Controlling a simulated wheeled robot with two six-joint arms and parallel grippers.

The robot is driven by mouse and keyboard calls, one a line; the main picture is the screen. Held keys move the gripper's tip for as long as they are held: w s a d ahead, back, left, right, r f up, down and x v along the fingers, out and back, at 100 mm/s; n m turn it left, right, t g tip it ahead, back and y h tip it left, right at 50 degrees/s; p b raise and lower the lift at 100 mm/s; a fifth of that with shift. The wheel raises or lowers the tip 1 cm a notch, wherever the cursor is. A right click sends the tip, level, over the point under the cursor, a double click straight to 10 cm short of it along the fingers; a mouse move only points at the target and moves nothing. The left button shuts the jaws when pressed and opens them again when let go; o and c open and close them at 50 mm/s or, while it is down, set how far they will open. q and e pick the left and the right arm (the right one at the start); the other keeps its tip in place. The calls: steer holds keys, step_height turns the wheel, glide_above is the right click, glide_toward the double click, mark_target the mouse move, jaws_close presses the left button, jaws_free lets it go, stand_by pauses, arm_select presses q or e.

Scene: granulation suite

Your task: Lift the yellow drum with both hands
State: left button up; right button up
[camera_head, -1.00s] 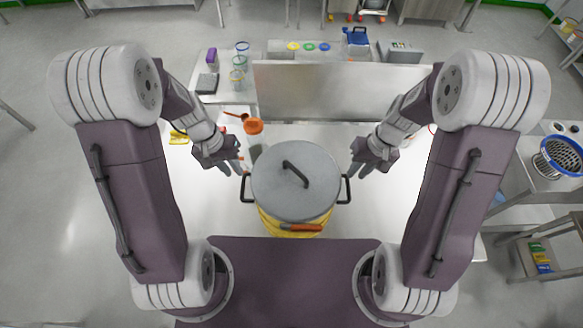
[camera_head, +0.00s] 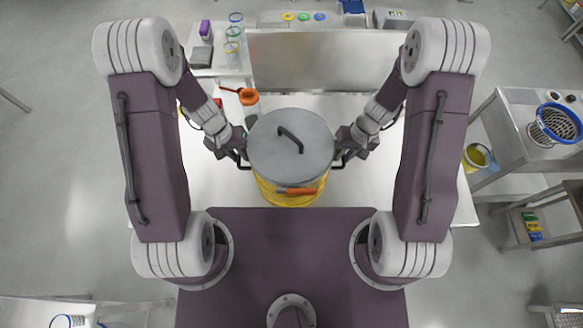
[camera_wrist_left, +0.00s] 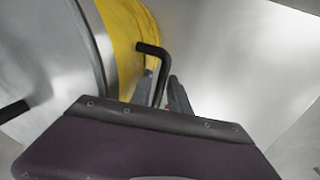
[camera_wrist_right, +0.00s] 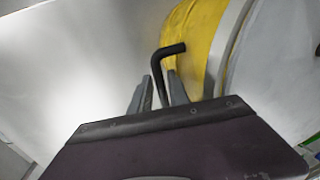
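The yellow drum (camera_head: 290,200) stands upright on the steel table, with a grey lid (camera_head: 305,152) and an orange-red grip on its front. A black side handle shows on each side. My left gripper (camera_head: 241,158) is at the left handle, which also shows in the left wrist view (camera_wrist_left: 154,49); its fingers stand on both sides of the bar, apart, with gaps visible. My right gripper (camera_head: 344,158) is at the right handle, seen in the right wrist view (camera_wrist_right: 168,50); its fingers also straddle the bar, apart. Contact with the bars cannot be made out.
An orange scoop (camera_head: 248,96) lies behind the drum on the left. A raised steel panel (camera_head: 325,72) stands behind. A side table at right carries a blue-rimmed basket (camera_head: 556,124). The tabletop right of the drum is clear.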

arm_select(q)
steer(key=shift+w+f, duration=0.2)
steer(key=shift+f, duration=0.05)
arm_select(e)
steer(key=shift+w+a+f, duration=0.1)
steer(key=shift+w+f, duration=0.1)
arm_select(q)
steer(key=shift+s, duration=0.1)
jaws_close()
arm_select(e)
jaws_close()
arm_select(q)
steer(key=shift+a+r, duration=0.1)
steer(key=shift+r, duration=0.05)
arm_select(e)
steer(key=shift+r, duration=0.1)
stand_by(0.5)
